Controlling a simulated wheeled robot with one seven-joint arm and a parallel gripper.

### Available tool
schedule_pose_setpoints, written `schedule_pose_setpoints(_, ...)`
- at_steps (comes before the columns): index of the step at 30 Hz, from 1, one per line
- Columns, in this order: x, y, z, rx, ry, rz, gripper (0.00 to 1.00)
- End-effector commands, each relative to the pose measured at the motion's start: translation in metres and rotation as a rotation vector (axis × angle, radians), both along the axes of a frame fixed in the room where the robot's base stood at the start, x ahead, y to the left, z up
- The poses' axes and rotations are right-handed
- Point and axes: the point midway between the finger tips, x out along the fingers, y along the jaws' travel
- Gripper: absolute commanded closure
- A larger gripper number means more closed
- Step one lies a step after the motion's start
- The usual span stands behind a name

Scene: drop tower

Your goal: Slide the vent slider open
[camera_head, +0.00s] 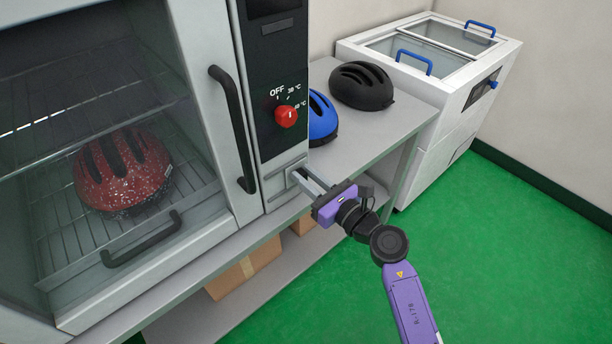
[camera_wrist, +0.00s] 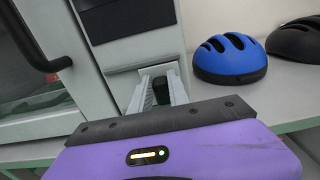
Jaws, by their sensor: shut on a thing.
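The vent slider shows in the wrist view as a small dark knob (camera_wrist: 161,90) between my two fingers, low on the pale front panel of a grey heated cabinet. My gripper (camera_head: 298,178) reaches this panel from the lower right, below the red dial; its fingertips also show in the wrist view (camera_wrist: 160,75). The fingers are shut on the slider knob. They hide most of the slider and its track in the head view, so I cannot tell how far along its track it sits.
The cabinet (camera_head: 210,30) has a dark vertical door handle (camera_head: 232,130) left of my gripper. A red dial (camera_head: 286,116) sits above. A speckled red helmet (camera_head: 122,172) lies inside. Blue (camera_head: 322,120) and black (camera_head: 362,86) helmets rest on the bench (camera_head: 385,128) to the right. Green floor is open.

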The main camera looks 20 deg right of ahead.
Motion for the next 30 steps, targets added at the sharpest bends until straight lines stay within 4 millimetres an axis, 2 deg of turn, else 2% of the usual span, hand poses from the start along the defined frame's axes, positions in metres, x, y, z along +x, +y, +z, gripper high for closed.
schedule_pose_setpoints(12, -0.001, 0.001, 0.0, 0.0, 0.0, 0.0, 1.0)
schedule_pose_setpoints(14, -0.002, 0.007, 0.001, 0.001, 0.001, 0.001, 1.0)
schedule_pose_setpoints(21, -0.016, 0.049, 0.002, 0.0, 0.002, 0.004, 1.0)
schedule_pose_setpoints(30, -0.019, 0.058, 0.0, 0.001, 0.0, 0.004, 1.0)
